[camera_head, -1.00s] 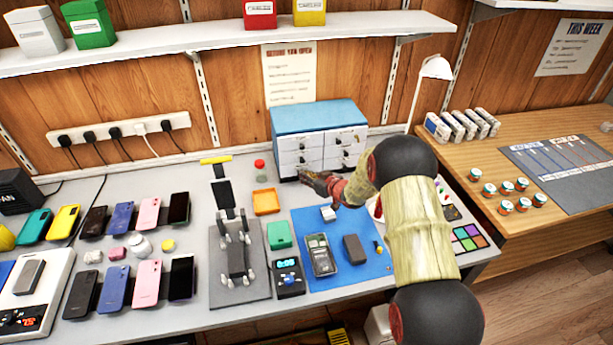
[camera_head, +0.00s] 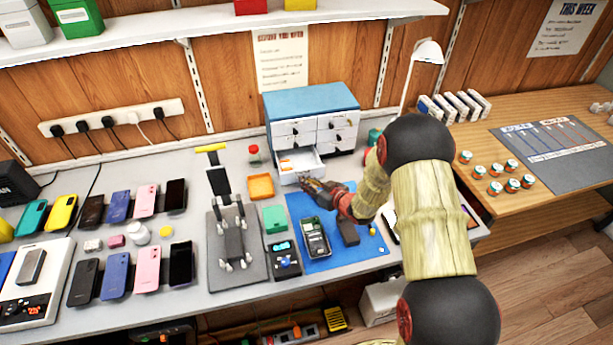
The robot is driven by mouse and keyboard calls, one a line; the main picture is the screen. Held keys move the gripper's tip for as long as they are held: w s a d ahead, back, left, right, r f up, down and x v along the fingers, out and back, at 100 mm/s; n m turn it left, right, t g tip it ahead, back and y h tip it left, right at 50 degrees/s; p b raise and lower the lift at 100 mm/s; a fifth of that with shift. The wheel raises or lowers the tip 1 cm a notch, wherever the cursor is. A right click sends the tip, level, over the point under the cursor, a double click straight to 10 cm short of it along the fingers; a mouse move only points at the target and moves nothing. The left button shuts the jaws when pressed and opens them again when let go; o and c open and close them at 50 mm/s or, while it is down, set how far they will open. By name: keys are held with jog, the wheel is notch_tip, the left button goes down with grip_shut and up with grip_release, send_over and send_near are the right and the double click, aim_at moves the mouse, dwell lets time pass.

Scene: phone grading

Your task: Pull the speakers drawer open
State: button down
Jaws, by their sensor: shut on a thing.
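A small drawer cabinet (camera_head: 312,101) with a blue top and white drawer fronts stands against the back wall. Its bottom left drawer (camera_head: 314,166) is pulled well out towards me, and something small and orange shows inside. I cannot read the labels on the drawers. My gripper (camera_head: 307,184) is at the front of this open drawer, shut on its handle. The handle itself is hidden by the fingers. The other drawers of the cabinet are shut.
An orange tray (camera_head: 261,187) and a red-capped bottle (camera_head: 254,154) stand left of the open drawer. A lamp (camera_head: 428,52) stands right of the cabinet.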

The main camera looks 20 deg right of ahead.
jog(key=c, duration=1.8)
grip_release()
jog(key=shift+o, duration=0.2)
jog(key=v, duration=1.2)
jog(key=shift+f, duration=0.1)
